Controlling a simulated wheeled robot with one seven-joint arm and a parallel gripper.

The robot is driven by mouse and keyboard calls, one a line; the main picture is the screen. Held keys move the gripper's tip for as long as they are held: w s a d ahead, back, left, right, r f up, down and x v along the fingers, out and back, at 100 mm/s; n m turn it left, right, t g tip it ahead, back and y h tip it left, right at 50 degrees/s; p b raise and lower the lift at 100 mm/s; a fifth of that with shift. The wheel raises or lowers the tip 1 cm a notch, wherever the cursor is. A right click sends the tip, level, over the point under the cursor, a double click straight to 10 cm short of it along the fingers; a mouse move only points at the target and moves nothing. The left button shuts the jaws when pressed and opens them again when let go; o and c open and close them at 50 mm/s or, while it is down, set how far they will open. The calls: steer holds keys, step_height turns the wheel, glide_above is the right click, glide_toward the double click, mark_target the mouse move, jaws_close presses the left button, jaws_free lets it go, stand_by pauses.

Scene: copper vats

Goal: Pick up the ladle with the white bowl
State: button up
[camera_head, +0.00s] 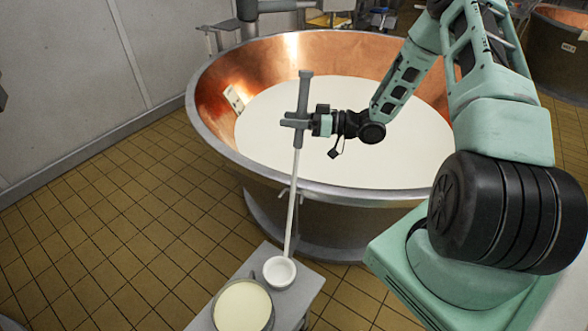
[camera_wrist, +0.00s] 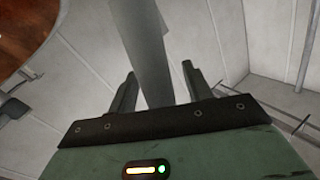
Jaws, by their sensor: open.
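The ladle has a white bowl (camera_head: 280,272), a thin white shaft (camera_head: 293,200) and a thicker grey handle (camera_head: 304,88). It stands nearly upright, leaning slightly, with its bowl low at a small grey stand. My gripper (camera_head: 297,121) is at the lower part of the handle, in front of the vat. In the wrist view the grey handle (camera_wrist: 147,45) passes between the two dark fingers of my gripper (camera_wrist: 159,76). Gaps show on both sides of the handle there, so the fingers are open around it.
A large copper vat (camera_head: 215,128) full of cream-coloured liquid stands behind the ladle. A round container (camera_head: 243,305) of pale content sits on the grey stand (camera_head: 300,297) beside the bowl. Tiled floor is clear at left; a wall (camera_head: 60,80) runs behind it.

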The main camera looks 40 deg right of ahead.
jaws_close()
steer(key=shift+r, duration=0.15)
step_height(320, 180, up, 17)
steer(key=p, duration=0.3)
stand_by(1.0)
steer(key=shift+f, duration=0.2)
